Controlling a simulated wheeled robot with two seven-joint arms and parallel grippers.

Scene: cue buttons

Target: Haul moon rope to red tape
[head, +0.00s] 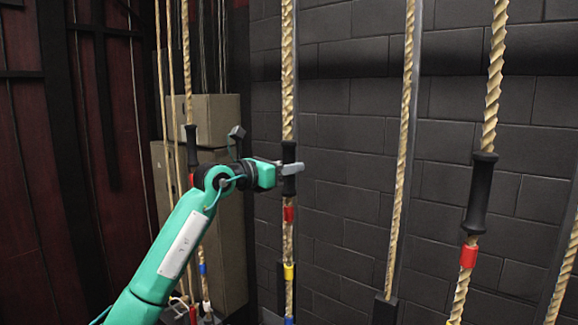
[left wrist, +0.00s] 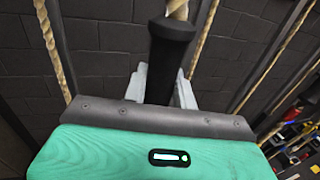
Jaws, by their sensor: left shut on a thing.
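My left gripper (head: 291,167) is shut on the black grip (head: 289,182) of a tan twisted rope (head: 288,70) near the middle of the head view. In the left wrist view the black grip (left wrist: 165,65) stands between the two pale fingers of my left gripper (left wrist: 160,85). Below the grip, the rope carries red tape (head: 289,215), then yellow tape (head: 289,271), then blue tape at the bottom edge. No moon mark can be made out on any rope. My right gripper is not in view.
Another rope (head: 495,75) at the right has a black grip (head: 481,193) and red tape (head: 468,256). A plain rope (head: 404,150) hangs between them. More ropes hang at the left, before beige boxes (head: 215,120). A dark block wall (head: 345,140) is behind.

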